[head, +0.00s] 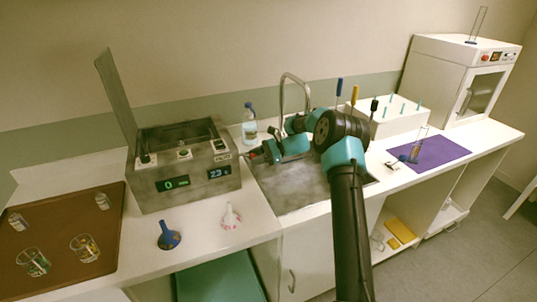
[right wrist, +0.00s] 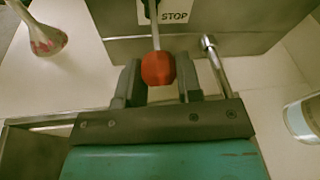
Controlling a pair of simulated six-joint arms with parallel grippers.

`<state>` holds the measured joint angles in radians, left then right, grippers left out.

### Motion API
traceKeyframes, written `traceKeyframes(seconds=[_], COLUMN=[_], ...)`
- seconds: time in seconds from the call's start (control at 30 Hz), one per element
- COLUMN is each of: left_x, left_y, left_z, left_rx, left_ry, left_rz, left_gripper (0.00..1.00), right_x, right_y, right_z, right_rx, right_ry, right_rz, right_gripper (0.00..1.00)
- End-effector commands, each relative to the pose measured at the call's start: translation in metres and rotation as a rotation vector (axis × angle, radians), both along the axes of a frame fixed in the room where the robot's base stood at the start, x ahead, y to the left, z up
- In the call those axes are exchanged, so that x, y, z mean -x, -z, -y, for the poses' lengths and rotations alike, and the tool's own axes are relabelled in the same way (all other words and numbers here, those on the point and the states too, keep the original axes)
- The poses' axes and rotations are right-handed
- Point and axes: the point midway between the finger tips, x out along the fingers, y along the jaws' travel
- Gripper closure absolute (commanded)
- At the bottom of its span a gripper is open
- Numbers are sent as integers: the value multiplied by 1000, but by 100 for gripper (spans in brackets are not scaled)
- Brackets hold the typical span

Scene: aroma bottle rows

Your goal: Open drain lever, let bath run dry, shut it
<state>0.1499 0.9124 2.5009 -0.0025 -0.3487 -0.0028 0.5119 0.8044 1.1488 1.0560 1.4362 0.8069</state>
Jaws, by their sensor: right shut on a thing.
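The bath (head: 187,165) is a grey metal box on the counter, its hinged lid (head: 117,98) raised at the left. Its front displays read 0 and about 23. In the right wrist view, the drain lever's red ball knob (right wrist: 158,68) sits on a thin metal stem (right wrist: 155,30) beside the bath wall (right wrist: 240,20). My right gripper (head: 262,154) is at the bath's right side, shut on the red knob, with a finger on either side of it (right wrist: 160,88). The water inside the bath cannot be made out. My left gripper is not in view.
A metal tube (right wrist: 216,65) stands close right of the knob. The sink (head: 295,190) with its tall faucet (head: 296,80) lies under my right arm. A wash bottle (head: 249,125) stands behind.

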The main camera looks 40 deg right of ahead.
Motion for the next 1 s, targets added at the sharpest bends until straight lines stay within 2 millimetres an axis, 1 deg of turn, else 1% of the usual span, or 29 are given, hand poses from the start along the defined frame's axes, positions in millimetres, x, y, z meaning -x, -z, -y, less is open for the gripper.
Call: traceKeyframes(seconds=[0.1,0.23,0.67,0.7,0.93,1.0], left_x=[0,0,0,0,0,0], left_y=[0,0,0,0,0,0], left_z=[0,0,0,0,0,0], left_rx=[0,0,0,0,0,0], left_ry=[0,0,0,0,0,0], left_rz=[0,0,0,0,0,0], left_gripper=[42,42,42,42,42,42], right_x=[-4,-7,-7,-7,-8,-8], right_y=[7,10,13,13,11,10], right_z=[-9,-15,-17,-17,-17,-16], right_rx=[5,6,7,7,7,6], right_ry=[-12,-18,-24,-24,-21,-20], right_rz=[-5,-6,-9,-9,-8,-6], right_gripper=[100,100,100,65,43,42])
